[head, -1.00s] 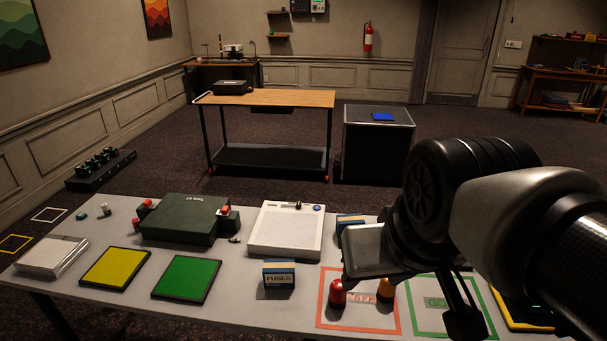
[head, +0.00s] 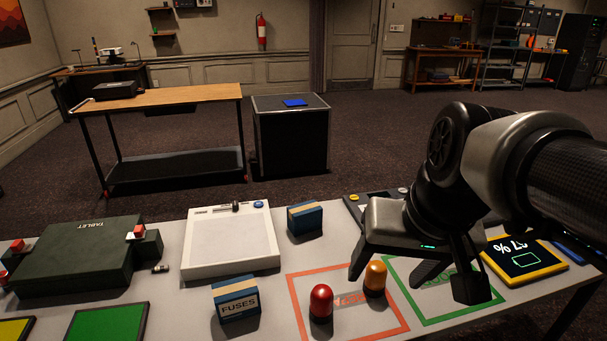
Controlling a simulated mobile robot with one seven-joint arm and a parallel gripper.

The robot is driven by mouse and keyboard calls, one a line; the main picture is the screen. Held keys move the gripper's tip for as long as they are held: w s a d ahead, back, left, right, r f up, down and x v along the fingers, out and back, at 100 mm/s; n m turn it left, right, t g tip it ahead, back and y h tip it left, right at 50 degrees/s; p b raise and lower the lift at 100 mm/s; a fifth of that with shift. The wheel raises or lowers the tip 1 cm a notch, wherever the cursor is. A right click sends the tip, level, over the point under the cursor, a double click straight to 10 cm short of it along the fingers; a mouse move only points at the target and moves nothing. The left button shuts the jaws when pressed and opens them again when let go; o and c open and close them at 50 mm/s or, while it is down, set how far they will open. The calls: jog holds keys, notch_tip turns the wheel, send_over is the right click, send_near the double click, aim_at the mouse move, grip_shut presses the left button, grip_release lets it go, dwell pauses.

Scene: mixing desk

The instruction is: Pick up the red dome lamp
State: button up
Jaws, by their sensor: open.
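The red dome lamp (head: 321,302) stands upright on a dark base inside the red-outlined square (head: 298,311) on the near part of the table. An orange dome lamp (head: 375,278) stands just behind and to the right of it, near that square's right side. The gripper's exact height above the table is hard to tell.
A blue fuses box (head: 237,300) stands left of the red lamp, and a second blue box (head: 305,218) stands behind. A white device (head: 230,243), a dark green case (head: 75,255) and a yellow-framed meter (head: 524,255) share the table (head: 263,322).

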jog(key=w+f+m+g+y, duration=0.5)
jog(key=w+f+m, duration=0.3)
jog(key=w, duration=0.1)
jog(key=m+y, duration=0.8)
send_near(329, 297)
jog(key=x, duration=0.3)
jog(key=f+b+x, duration=0.1)
jog(key=x, duration=0.3)
jog(key=w+x, duration=0.1)
jog(key=x, duration=0.2)
jog(key=shift+w+d+f, duration=0.1)
jog(key=shift+f, duration=0.15)
jog(key=shift+h, duration=0.3)
jog(key=shift+w+b+x, duration=0.15)
jog(key=shift+b+x, duration=0.15)
jog(key=shift+x, duration=1.05)
jog(key=shift+w+b+x, duration=0.1)
jog(key=shift+b+x, duration=0.15)
jog(key=shift+x, duration=1.05)
jog(key=shift+r, duration=0.25)
jog(key=c, duration=1.3)
